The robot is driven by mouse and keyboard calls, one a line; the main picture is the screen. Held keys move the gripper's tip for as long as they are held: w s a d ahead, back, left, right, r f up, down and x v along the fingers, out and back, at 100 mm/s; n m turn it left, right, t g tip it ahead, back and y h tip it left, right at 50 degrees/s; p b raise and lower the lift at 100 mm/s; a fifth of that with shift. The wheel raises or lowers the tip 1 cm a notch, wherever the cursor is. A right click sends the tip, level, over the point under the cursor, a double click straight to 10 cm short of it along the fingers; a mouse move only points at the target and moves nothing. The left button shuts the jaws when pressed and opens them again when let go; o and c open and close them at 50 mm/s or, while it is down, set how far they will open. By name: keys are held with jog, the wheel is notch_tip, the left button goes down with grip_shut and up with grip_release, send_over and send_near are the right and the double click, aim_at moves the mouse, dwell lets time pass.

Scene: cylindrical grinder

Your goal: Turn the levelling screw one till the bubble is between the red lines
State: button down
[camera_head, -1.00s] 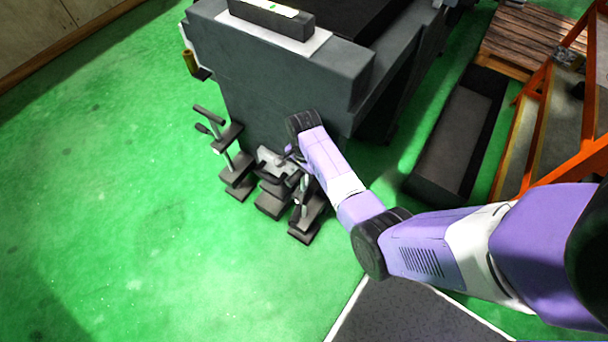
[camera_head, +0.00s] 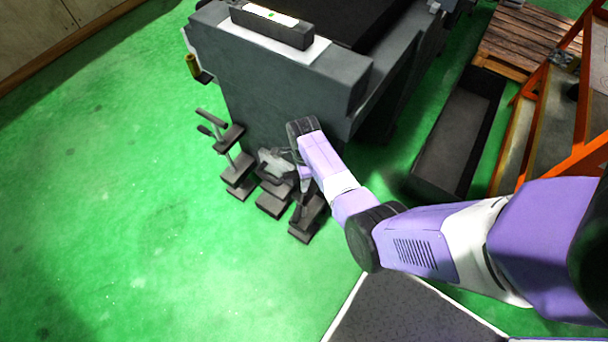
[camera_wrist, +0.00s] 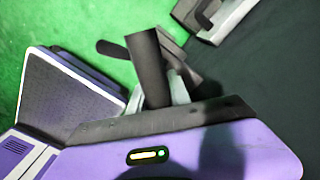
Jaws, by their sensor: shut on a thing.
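The grey machine (camera_head: 270,90) stands on levelling feet at its near end. My gripper (camera_head: 300,168) is down at the right-hand levelling screw (camera_head: 303,205), the one nearest me; no label tells which screw is number one. In the wrist view my gripper (camera_wrist: 158,98) is shut on the screw's dark handle (camera_wrist: 150,62), which sticks up past the fingers. The fingertips are largely hidden behind the hand's dark edge. A spirit level (camera_head: 272,24) lies on the machine top with a small green bubble (camera_head: 272,14). The red lines are too small to make out.
Two more levelling screws stand beside it, the left one (camera_head: 236,165) and the middle one (camera_head: 274,195). A dark trough (camera_head: 455,140), a wooden pallet (camera_head: 525,35) and an orange frame (camera_head: 570,120) stand to the right. Green floor is clear at left.

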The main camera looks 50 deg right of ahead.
jog(key=shift+m+p, duration=0.45)
jog(key=shift+m, duration=1.25)
jog(key=c, duration=1.2)
grip_release()
jog(key=shift+r+p, duration=0.9)
jog(key=shift+r, duration=3)
